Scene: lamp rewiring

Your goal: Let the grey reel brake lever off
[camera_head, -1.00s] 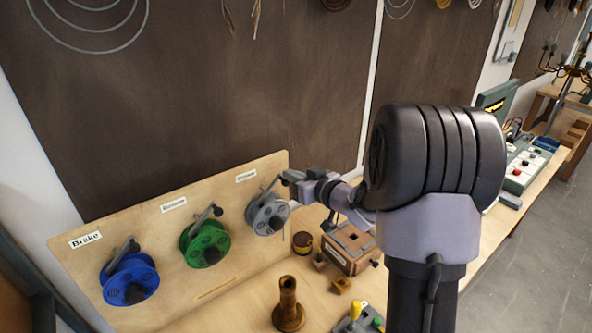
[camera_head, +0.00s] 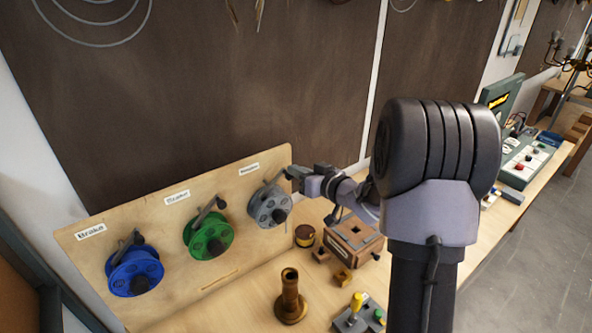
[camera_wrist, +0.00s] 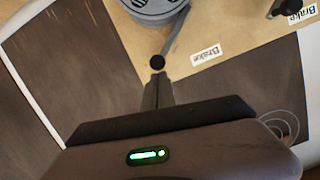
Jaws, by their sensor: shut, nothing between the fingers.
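The grey reel (camera_head: 269,208) hangs on the upright wooden board, rightmost of three reels. Its grey brake lever (camera_wrist: 176,32) slants from the reel to a black ball knob (camera_wrist: 157,62). My gripper (camera_head: 288,172) is at the upper right of the grey reel, at the lever's end. In the wrist view its fingers (camera_wrist: 157,78) are together, with the tips right by the knob and nothing held between them. I cannot tell whether they touch it. A "Brake" label (camera_wrist: 206,55) is beside the lever.
A green reel (camera_head: 209,236) and a blue reel (camera_head: 135,271) with similar levers are on the same wooden board (camera_head: 90,255). A brown turned stand (camera_head: 290,300), a wooden box (camera_head: 352,243) and a small control box (camera_head: 358,318) stand on the bench below. My arm covers the bench's middle.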

